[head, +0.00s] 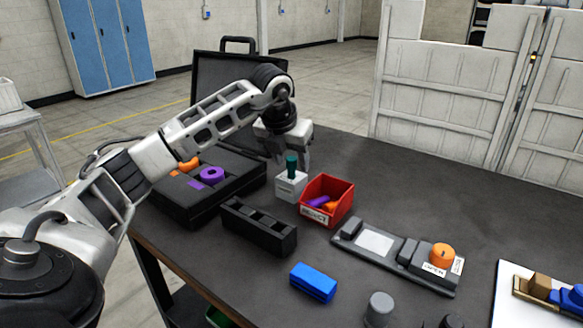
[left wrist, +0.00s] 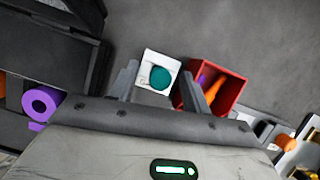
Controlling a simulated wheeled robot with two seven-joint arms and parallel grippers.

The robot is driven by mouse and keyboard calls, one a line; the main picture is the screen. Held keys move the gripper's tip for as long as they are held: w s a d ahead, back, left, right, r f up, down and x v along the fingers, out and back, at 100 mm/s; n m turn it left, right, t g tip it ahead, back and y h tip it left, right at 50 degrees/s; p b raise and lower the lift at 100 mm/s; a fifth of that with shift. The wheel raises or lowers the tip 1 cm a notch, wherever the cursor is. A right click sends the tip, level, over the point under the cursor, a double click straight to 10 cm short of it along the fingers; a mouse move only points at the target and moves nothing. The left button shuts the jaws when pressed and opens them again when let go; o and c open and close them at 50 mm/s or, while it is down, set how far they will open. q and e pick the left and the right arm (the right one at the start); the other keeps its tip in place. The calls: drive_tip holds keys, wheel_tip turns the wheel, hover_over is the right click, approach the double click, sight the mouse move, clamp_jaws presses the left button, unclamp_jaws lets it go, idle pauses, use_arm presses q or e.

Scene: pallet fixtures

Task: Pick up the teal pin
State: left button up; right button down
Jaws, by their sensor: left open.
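The teal pin (head: 292,165) stands upright in a small white block (head: 290,186) on the dark table. In the left wrist view the pin's round top (left wrist: 161,78) shows on the white block (left wrist: 148,64), seen from above. My left gripper (head: 291,165) is open, its fingers pointing down around or just above the pin. In the left wrist view the left gripper's two fingers (left wrist: 160,88) lie either side of the pin, with gaps showing. I cannot tell their exact height against the pin. My right gripper is not in view.
A red bin (head: 343,203) with purple and orange pieces stands close right of the white block. An open black case (head: 190,208) lies left, a black slotted block (head: 258,228) in front. A grey fixture (head: 376,243) with an orange knob and a blue block (head: 313,283) lie nearer.

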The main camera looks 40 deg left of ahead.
use_arm(q)
drive_tip(key=shift+w+f, duration=0.2)
drive_tip(key=shift+f, duration=0.25)
clamp_jaws()
drive_tip(key=shift+r, duration=0.1)
